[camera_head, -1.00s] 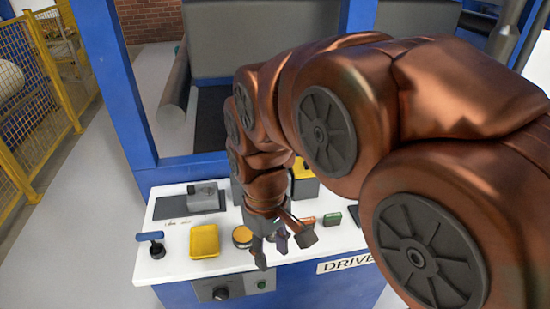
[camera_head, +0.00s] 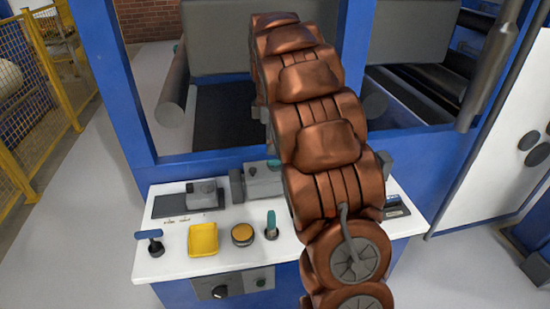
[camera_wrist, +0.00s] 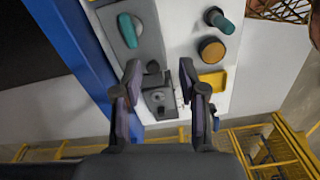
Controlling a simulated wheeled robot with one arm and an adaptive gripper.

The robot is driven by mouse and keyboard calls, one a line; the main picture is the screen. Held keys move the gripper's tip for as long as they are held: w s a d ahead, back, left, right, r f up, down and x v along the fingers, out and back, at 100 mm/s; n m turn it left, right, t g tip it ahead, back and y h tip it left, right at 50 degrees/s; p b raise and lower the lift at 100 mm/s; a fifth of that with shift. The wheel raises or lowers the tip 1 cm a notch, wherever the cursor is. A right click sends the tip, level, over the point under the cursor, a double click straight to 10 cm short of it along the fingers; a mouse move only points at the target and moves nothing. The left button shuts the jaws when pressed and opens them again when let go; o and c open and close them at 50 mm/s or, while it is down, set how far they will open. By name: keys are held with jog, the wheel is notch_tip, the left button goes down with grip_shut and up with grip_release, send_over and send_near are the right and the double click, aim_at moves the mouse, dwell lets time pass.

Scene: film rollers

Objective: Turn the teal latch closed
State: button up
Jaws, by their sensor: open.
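A teal handle (camera_head: 274,164) sits on a grey block (camera_head: 262,182) at the back of the white console, partly behind my arm. In the wrist view the teal handle (camera_wrist: 128,30) lies lengthwise on the grey block (camera_wrist: 149,33). A second teal part, an upright lever (camera_head: 271,221), stands on a dark round base near the front; it also shows in the wrist view (camera_wrist: 224,26). I cannot tell which is the latch meant. My gripper (camera_wrist: 163,105) is open and empty, apart from both teal parts. In the head view my arm hides it.
A dark grey device (camera_wrist: 159,98) lies beyond my fingers in the wrist view. Blue machine posts (camera_head: 120,85) rise behind.

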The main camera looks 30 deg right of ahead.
aim_at(275, 160)
jog(key=w+d, duration=0.1)
jog(key=w+d+f+n, duration=0.1)
jog(key=w+d+n, duration=0.1)
jog(key=shift+w+d+f, duration=0.1)
jog(key=shift+d+f, duration=0.15)
jog(key=shift+d, duration=0.05)
jog(key=shift+f+p, duration=1)
jog(key=shift+f, duration=2.9)
grip_shut()
